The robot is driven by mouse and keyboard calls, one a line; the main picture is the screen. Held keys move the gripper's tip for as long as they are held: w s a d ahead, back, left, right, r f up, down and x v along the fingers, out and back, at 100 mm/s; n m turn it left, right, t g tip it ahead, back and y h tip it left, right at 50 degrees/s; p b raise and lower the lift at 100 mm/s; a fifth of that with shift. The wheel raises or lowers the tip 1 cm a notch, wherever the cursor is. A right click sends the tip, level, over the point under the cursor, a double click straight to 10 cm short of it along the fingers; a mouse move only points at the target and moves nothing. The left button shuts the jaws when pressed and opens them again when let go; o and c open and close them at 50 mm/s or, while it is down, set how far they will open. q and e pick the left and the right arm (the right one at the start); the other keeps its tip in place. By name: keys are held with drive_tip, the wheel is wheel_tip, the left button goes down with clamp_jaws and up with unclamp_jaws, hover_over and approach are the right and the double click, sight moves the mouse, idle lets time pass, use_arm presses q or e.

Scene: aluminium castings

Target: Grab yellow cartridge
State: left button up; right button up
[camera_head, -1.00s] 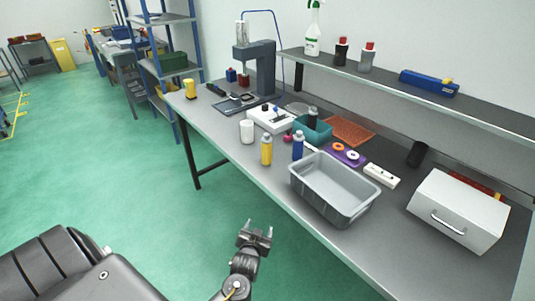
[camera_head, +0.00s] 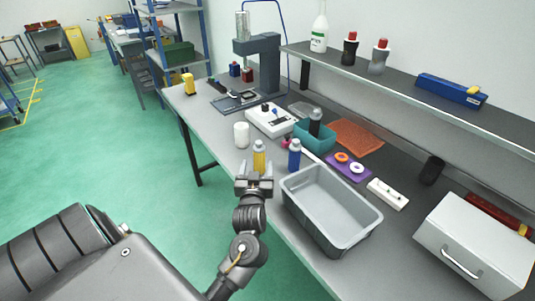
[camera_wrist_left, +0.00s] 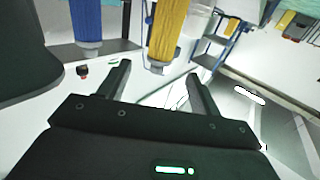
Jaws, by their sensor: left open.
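The yellow cartridge (camera_head: 259,156) stands upright near the front edge of the workbench (camera_head: 215,135), with a grey cap on top. My left gripper (camera_head: 254,181) is open and empty, just in front of the cartridge, and partly hides its lower part in the head view. In the left wrist view the yellow cartridge (camera_wrist_left: 168,32) shows ahead of the gap between the open fingers (camera_wrist_left: 158,76). It does not appear to be between them. My right gripper is in neither view.
A blue cartridge (camera_head: 294,156) stands right of the yellow one and shows in the left wrist view (camera_wrist_left: 86,20). A white cup (camera_head: 241,134) stands to its left. A grey bin (camera_head: 330,235) sits close by at the right. A teal container (camera_head: 314,143) is behind.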

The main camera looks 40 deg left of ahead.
sight(258, 153)
use_arm(q)
drive_tip(key=shift+w+a+r+p, duration=0.2)
drive_tip(key=shift+w+a, duration=0.25)
drive_tip(key=shift+w, duration=0.1)
drive_tip(key=shift+w+a+r+p, duration=0.15)
drive_tip(key=shift+w+a, duration=0.3)
drive_tip(key=shift+w, duration=0.05)
drive_tip(key=shift+f+x, duration=0.25)
drive_tip(key=shift+x, duration=0.9)
drive_tip(key=shift+w, duration=0.25)
drive_tip(key=shift+w+a+r+p, duration=0.1)
drive_tip(key=shift+p, duration=0.2)
drive_tip(key=p+x, duration=0.1)
drive_tip(key=x, duration=0.4)
drive_tip(key=shift+f+p, duration=0.2)
drive_tip(key=shift+p, duration=0.15)
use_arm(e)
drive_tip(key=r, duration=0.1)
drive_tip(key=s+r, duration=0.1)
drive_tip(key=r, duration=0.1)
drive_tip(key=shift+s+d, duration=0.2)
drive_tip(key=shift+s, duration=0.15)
